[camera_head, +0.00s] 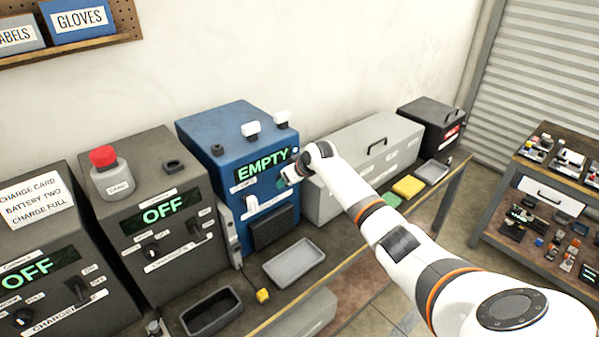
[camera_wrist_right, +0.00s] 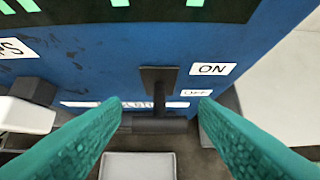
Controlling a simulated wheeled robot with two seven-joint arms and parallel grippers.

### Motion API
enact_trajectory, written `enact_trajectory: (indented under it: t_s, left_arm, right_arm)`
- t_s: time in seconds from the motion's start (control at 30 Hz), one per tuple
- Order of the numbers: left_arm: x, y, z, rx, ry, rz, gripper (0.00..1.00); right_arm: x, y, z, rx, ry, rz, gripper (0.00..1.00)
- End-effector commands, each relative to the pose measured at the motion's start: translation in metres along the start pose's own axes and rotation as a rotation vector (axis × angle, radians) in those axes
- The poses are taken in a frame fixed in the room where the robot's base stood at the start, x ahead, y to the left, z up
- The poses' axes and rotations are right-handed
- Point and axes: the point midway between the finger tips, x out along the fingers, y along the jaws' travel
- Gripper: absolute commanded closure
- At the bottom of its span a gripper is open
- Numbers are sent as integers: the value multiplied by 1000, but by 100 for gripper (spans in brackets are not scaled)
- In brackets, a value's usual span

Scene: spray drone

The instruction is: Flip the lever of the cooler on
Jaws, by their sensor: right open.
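The blue box with the green EMPTY display (camera_head: 215,135) stands on the bench in the head view; I take it for the cooler. Its black lever (camera_wrist_right: 158,80) shows in the right wrist view, with a crossbar handle (camera_wrist_right: 155,124) at its lower end. The ON label (camera_wrist_right: 213,69) is at the lever's upper right and the OFF label (camera_wrist_right: 197,93) is lower. The handle hangs down, on the OFF side. My right gripper (camera_wrist_right: 160,108) is open, its green fingers on either side of the lever. In the head view, my right gripper (camera_head: 287,178) hides the lever. My left gripper is not in view.
A white switch (camera_wrist_right: 25,114) sticks out left of the lever. Grey machines with OFF displays (camera_head: 150,210) stand to the left. A grey case (camera_head: 345,150) stands close on the right. A grey tray (camera_head: 293,262) lies on the bench in front.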

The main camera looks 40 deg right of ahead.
Motion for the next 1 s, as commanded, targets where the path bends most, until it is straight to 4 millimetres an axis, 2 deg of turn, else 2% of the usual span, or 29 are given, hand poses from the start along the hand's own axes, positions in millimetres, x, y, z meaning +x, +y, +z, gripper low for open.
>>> enact_trajectory:
  t_s: [0.3, 0.5, 0.7, 1.0]
  left_arm:
    - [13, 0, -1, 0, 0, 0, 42]
    - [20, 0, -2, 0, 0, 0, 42]
    - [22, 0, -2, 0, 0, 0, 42]
    - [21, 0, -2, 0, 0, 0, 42]
  right_arm:
    - [-58, -1, -2, -2, -2, -3, 45]
    - [-89, -1, -1, -1, 0, -2, 45]
    - [-100, 0, -1, -1, 2, -1, 45]
    - [-101, 0, 0, 0, 2, -1, 45]
